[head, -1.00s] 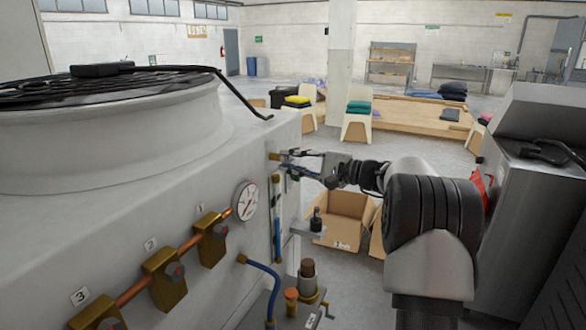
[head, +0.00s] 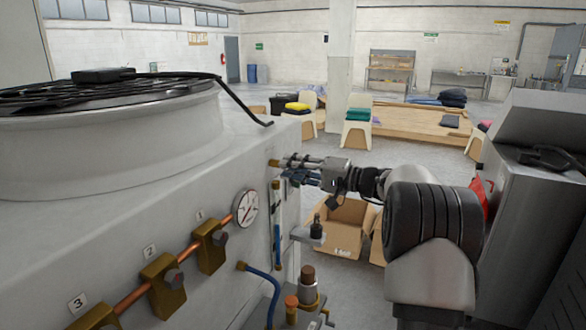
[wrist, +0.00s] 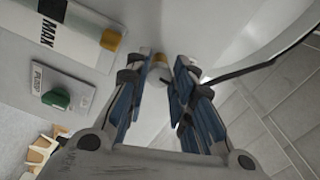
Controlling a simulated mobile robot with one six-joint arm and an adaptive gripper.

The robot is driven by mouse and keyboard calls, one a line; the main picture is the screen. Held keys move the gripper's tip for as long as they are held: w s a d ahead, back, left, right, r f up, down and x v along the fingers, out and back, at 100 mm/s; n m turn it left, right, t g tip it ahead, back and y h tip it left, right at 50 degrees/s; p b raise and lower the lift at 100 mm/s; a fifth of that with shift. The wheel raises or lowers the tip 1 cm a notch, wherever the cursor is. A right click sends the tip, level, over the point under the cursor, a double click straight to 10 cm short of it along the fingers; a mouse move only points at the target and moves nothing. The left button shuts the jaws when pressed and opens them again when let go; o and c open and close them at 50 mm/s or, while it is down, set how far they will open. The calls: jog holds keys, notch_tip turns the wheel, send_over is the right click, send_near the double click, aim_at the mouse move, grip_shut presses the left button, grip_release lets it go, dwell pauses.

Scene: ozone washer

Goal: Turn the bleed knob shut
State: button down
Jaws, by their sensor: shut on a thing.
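The bleed knob (wrist: 157,72) shows as a small pale piece between my fingertips in the wrist view, with a brass part just beyond it. My gripper (wrist: 158,66) is shut on it, a blue-padded finger on each side. In the head view a brass fitting (head: 273,163) sticks out of the white machine's side near its far corner. My gripper (head: 284,170) reaches it from the right there, and its fingers hide the knob. I cannot tell how far the knob is turned.
A sight tube (wrist: 75,22) marked MAX and a green knob (wrist: 57,98) on a plate sit left of my fingers. Below are a gauge (head: 245,206), a bracket (head: 304,236) and a blue hose (head: 262,276). Open cardboard boxes (head: 342,225) stand on the floor beneath my arm.

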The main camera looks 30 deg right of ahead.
dwell(0.3)
jog(key=c, duration=1.4)
grip_release()
jog(key=v, duration=1.2)
